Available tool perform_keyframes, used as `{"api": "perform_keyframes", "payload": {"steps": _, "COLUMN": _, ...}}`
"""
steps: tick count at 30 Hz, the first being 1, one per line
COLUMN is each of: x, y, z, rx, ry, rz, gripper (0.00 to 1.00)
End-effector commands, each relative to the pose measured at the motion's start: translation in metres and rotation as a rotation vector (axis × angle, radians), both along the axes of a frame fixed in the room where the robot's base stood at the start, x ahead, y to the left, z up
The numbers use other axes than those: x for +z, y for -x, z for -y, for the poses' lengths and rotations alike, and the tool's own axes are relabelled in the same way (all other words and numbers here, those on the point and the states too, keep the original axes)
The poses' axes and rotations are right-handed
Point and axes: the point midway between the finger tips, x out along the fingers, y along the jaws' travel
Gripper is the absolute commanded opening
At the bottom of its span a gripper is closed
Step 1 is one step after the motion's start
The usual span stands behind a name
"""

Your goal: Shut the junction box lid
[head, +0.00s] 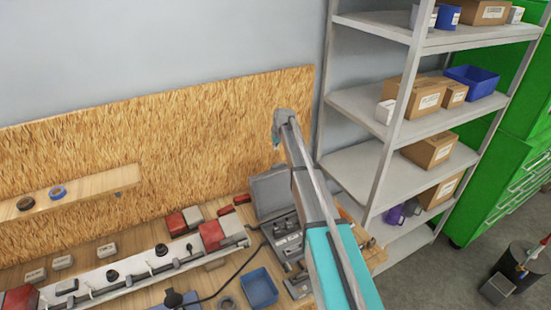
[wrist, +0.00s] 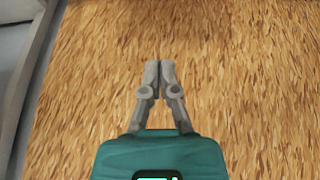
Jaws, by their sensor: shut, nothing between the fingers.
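An open grey case (head: 268,193) stands on the bench with its lid raised and grey items in its lower part (head: 287,236). Red-and-grey boxes (head: 211,236) sit along the pale rail on the bench. I cannot tell for sure which of these is the junction box. My gripper (wrist: 159,65) is shut and empty in the wrist view, in front of the wood-chip board. In the head view my arm reaches up past the case's right side, and its end is high before the board, above the case. The fingertips are not clear there, and the arm hides part of the bench.
A wood-chip board (head: 215,130) stands behind the bench. A wooden shelf (head: 100,185) with two tape rolls is at the left. A blue bin (head: 259,288) and a black cable lie in front of the case. A grey rack (head: 375,100) stands close at the right.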

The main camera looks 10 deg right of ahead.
Motion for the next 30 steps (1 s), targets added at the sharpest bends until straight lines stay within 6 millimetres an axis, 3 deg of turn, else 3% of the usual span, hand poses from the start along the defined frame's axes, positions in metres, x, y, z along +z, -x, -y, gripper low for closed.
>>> {"api": "perform_keyframes", "payload": {"steps": 11, "x": -0.015, "y": -0.006, "z": -0.001, "rx": -0.001, "ry": 0.001, "rz": 0.000, "gripper": 0.00}}
{"api": "perform_keyframes", "payload": {"steps": 30, "x": -0.065, "y": -0.025, "z": -0.005, "rx": -0.003, "ry": 0.000, "rz": 0.000, "gripper": 0.00}}
